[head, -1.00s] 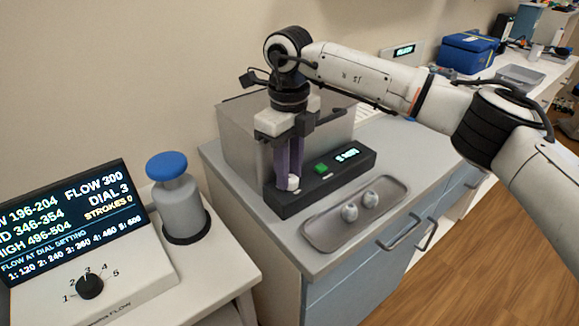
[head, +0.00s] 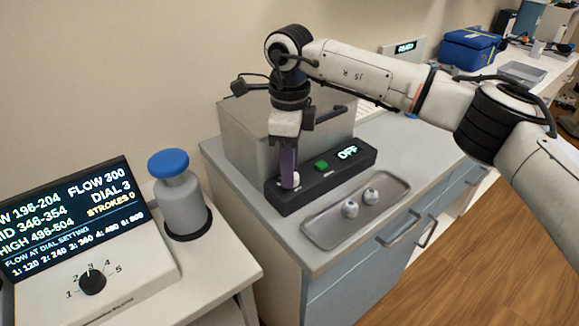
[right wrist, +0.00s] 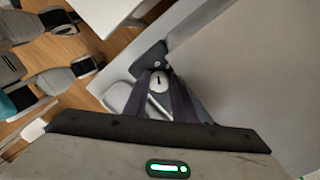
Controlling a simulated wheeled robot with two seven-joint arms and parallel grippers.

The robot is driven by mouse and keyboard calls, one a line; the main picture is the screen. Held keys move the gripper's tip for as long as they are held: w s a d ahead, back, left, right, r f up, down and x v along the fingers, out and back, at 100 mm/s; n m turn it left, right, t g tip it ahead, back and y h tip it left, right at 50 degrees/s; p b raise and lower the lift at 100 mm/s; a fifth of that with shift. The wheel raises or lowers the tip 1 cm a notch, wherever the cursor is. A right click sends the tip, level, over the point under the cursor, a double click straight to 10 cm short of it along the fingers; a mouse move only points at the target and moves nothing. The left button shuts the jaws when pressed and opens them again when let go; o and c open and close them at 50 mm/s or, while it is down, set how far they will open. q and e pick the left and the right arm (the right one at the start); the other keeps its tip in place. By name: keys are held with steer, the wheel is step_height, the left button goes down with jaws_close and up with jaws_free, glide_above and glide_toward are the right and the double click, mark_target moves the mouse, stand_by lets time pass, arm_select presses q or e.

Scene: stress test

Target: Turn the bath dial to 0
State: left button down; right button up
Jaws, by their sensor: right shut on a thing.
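The bath (head: 236,136) is a grey metal box on the counter with a black control panel (head: 335,172) along its front. The panel's display (head: 347,153) reads OFF, beside a green button (head: 321,166). My right gripper (head: 290,182) points down at the left end of the panel and is shut on the small white bath dial (head: 296,180). In the right wrist view the dial (right wrist: 157,79) shows between the purple fingers, with a dark mark on its face. My left gripper is in neither view.
A metal tray (head: 325,235) with two small round white items lies in front of the panel. At left stand a flow display (head: 70,215) reading DIAL 3, its black knob (head: 92,282), and a grey bottle with blue top (head: 180,195).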

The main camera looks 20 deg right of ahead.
steer(key=shift+r, duration=0.1)
steer(key=o, duration=0.8)
step_height(320, 180, up, 10)
steer(key=shift+r, duration=0.15)
stand_by(0.4)
